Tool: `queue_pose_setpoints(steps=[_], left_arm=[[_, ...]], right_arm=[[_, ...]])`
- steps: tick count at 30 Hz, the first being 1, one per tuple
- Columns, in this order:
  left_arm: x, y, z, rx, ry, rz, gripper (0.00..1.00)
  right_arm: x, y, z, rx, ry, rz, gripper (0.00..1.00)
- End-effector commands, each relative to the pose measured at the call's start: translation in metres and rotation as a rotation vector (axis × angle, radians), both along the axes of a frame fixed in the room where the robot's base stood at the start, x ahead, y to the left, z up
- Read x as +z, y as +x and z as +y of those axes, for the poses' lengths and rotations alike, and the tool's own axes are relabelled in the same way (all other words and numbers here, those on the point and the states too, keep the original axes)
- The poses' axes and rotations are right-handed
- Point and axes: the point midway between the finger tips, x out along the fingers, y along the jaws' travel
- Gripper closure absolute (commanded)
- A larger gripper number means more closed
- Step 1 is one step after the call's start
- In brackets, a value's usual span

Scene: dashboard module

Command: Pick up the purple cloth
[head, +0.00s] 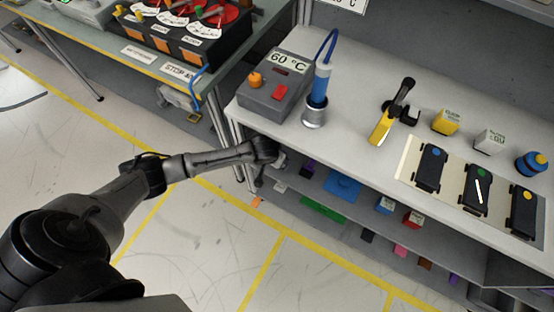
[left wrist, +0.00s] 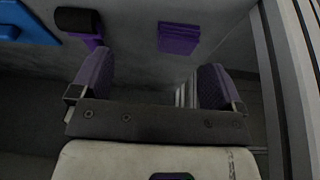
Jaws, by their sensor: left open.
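A purple folded cloth (left wrist: 179,38) lies flat on the grey shelf in the left wrist view, ahead of my left gripper and between the lines of its two fingers. My left gripper (left wrist: 155,80) is open, its two fingers wide apart with nothing between them. In the head view my left gripper (head: 272,163) reaches in under the edge of the white worktop, at the left end of the upper shelf. A small dark purple thing (head: 308,167) shows just right of it there; I cannot tell whether it is the cloth. My right gripper is not in view.
A black roll with a purple part (left wrist: 80,22) and a blue piece (left wrist: 28,22) lie left of the cloth. Grey rails (left wrist: 285,80) stand close on the right. The white worktop (head: 350,90) overhangs the shelf, which also holds a blue piece (head: 342,186) and small boxes.

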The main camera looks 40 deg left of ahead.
Motion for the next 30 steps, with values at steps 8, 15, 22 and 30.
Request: queue_pose_setpoints(steps=[8, 15, 22, 30], left_arm=[[-0.012, 0.022, 0.031, 0.07, 0.014, -0.012, 0.06], [-0.033, 0.032, 0.033, 0.072, 0.014, -0.012, 0.06], [-0.059, 0.045, 0.035, 0.071, 0.013, -0.013, 0.06], [-0.069, 0.05, 0.037, 0.071, 0.014, -0.014, 0.06]], right_arm=[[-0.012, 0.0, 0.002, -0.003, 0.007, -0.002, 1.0], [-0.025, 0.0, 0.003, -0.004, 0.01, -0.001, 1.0], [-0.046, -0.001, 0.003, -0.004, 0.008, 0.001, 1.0], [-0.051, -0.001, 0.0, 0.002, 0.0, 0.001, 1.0]])
